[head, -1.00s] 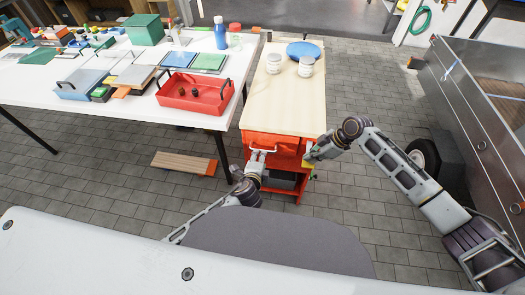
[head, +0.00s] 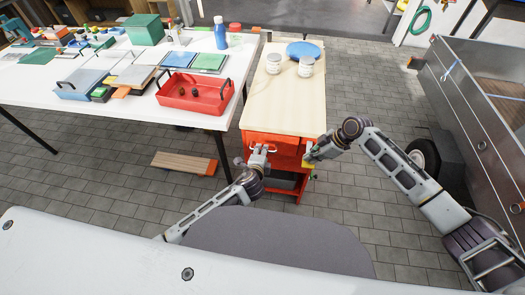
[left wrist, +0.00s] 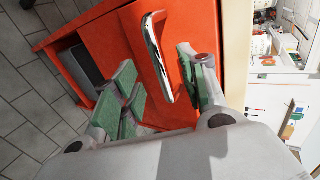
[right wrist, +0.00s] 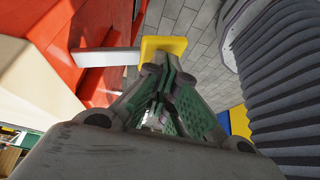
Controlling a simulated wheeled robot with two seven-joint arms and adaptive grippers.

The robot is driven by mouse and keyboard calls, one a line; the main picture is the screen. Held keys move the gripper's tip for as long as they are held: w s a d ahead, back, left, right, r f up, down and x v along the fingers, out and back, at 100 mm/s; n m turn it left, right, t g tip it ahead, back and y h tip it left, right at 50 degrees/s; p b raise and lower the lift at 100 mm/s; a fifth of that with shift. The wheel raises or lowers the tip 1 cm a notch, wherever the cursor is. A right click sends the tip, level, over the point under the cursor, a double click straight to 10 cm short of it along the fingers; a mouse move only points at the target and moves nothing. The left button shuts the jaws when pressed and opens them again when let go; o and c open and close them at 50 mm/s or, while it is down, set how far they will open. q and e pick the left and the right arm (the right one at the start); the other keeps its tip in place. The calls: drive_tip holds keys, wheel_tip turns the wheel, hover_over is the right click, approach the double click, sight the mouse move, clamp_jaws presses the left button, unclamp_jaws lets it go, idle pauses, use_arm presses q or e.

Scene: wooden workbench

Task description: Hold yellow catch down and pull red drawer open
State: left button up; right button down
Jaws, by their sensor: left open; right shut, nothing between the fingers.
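The red drawer (left wrist: 112,40) is in the front of a red cabinet and carries a shiny metal bar handle (left wrist: 155,55). My left gripper (left wrist: 160,88) is open, with its fingers on either side of the handle. In the head view, my left gripper (head: 258,159) is at the drawer front. The yellow catch (right wrist: 164,46) sits at the end of a pale bar at the cabinet's right side. My right gripper (right wrist: 163,72) is shut and empty, with its fingertips at the catch. I cannot tell whether they press on it. In the head view, my right wrist partly hides the catch.
The cabinet's wooden top (head: 283,100) bears two white jars and a blue plate (head: 303,50). A white table (head: 130,100) with a red tray (head: 195,98) stands to the left. A wooden plank (head: 184,162) lies on the floor. A metal trailer (head: 475,110) stands at the right.

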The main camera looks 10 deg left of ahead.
use_arm(q)
drive_tip(key=shift+x, duration=1.75)
clamp_jaws()
drive_tip(key=shift+s, duration=0.2)
drive_tip(key=s, duration=0.6)
drive_tip(key=shift+s, duration=0.4)
idle(0.3)
